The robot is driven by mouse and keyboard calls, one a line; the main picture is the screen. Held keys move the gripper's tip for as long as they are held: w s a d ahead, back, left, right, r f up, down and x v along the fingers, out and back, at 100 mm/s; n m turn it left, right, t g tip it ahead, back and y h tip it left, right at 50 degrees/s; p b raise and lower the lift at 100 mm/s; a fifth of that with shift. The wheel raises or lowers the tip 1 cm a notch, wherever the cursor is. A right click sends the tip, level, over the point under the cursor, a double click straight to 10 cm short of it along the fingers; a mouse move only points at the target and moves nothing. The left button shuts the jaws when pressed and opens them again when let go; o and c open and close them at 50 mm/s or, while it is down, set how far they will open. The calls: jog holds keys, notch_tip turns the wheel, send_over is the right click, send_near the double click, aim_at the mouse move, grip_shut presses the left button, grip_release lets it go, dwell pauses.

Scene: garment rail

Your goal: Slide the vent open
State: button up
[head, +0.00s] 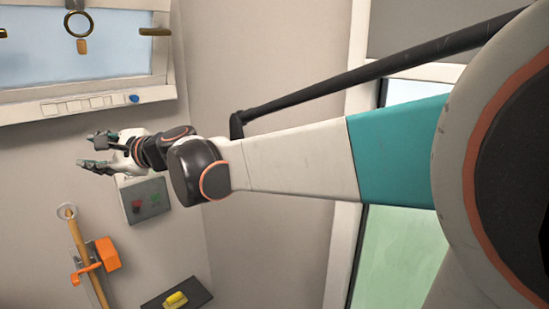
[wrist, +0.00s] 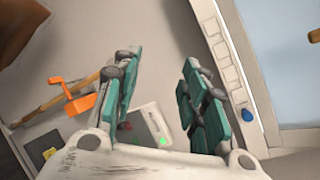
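The vent (head: 92,105) is a pale strip with a row of slots along the window's lower frame. A blue knob (head: 134,98) sits at its right end. In the wrist view the vent (wrist: 222,62) runs down the right side, with the blue knob (wrist: 247,115) at its lower end. My gripper (head: 92,153) is below the vent in the head view, its fingers pointing left. In the wrist view my gripper (wrist: 160,88) has its two teal-padded fingers apart with nothing between them. The knob appears outside the fingers, beyond the right one.
A grey box (head: 148,208) with red and green buttons is on the wall below my gripper. A wooden pole (head: 80,238) stands in an orange holder (head: 103,252) at lower left.

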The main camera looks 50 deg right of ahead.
jog(key=shift+s+a+f+n+g+y+b, duration=0.25)
jog(key=shift+s+a+f+n, duration=0.2)
jog(key=shift+s+a, duration=0.15)
jog(key=shift+s+a+f+n+g+y+b, duration=0.1)
jog(key=shift+s+a+f+n+g+y, duration=0.15)
jog(key=shift+s+a+n, duration=0.35)
jog(key=shift+s+a+f+n+g+y+b, duration=0.1)
jog(key=shift+s+a+f+n+g+b, duration=0.1)
jog(key=shift+s+a+f+n, duration=0.35)
jog(key=shift+w+a+r, duration=0.1)
jog(key=shift+a+r, duration=0.05)
